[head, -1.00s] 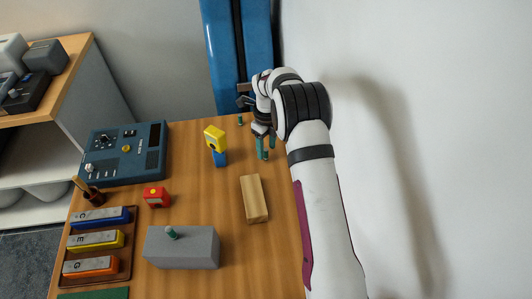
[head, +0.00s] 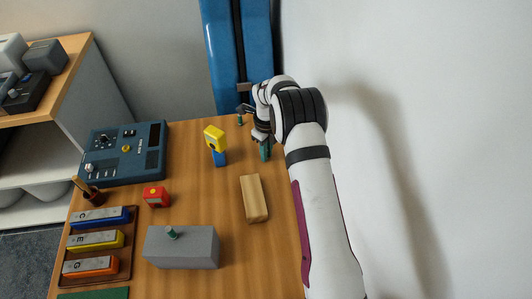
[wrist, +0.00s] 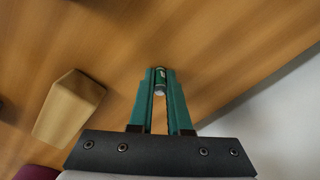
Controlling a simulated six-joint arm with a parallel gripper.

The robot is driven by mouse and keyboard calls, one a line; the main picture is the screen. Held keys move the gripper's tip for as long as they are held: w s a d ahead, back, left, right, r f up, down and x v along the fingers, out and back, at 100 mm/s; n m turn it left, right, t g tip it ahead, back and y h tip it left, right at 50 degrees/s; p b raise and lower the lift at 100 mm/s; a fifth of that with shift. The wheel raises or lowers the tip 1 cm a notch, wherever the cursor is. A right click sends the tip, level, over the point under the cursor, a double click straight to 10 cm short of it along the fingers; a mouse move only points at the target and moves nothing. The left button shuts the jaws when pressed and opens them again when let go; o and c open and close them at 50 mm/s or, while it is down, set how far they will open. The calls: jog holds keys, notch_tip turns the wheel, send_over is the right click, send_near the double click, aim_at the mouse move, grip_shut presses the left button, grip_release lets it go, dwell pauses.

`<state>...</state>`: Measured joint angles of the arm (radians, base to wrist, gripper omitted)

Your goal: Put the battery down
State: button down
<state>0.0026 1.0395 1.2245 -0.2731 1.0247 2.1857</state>
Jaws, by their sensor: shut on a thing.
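My gripper (head: 265,153) is over the back right of the wooden table, its green fingers pointing down. In the wrist view its fingertips (wrist: 161,76) are shut on a small green battery (wrist: 161,80) with a pale end. The battery is mostly hidden by the fingers in the head view. I cannot tell whether its lower end touches the table.
A wooden block (head: 254,198) lies in front of my gripper. A yellow and blue instrument (head: 216,146) stands to its left. A grey block (head: 182,248) holds a green-topped piece (head: 171,232). A small green piece (head: 240,120) stands near the back edge.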

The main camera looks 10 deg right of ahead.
jog(key=shift+r, duration=0.1)
notch_tip(320, 180, up, 9)
jog(key=shift+r, duration=0.1)
jog(key=shift+s+a+r, duration=0.1)
jog(key=shift+a+r, duration=0.05)
jog(key=shift+r, duration=0.35)
jog(key=s+a+r+n, duration=0.3)
jog(key=s+a+r, duration=0.1)
jog(key=s, duration=0.4)
jog(key=s+a+r+n, duration=0.2)
jog(key=s+a+r, duration=0.2)
jog(key=s, duration=0.4)
jog(key=s+a+r+n, duration=0.3)
jog(key=s+a+r, duration=0.1)
jog(key=s, duration=0.4)
send_over(182, 245)
jog(key=f, duration=0.7)
jog(key=shift+w+d, duration=0.1)
jog(key=shift+d, duration=0.1)
jog(key=shift+m, duration=0.3)
jog(key=shift+a+f, duration=0.2)
jog(key=shift+f, duration=1.9)
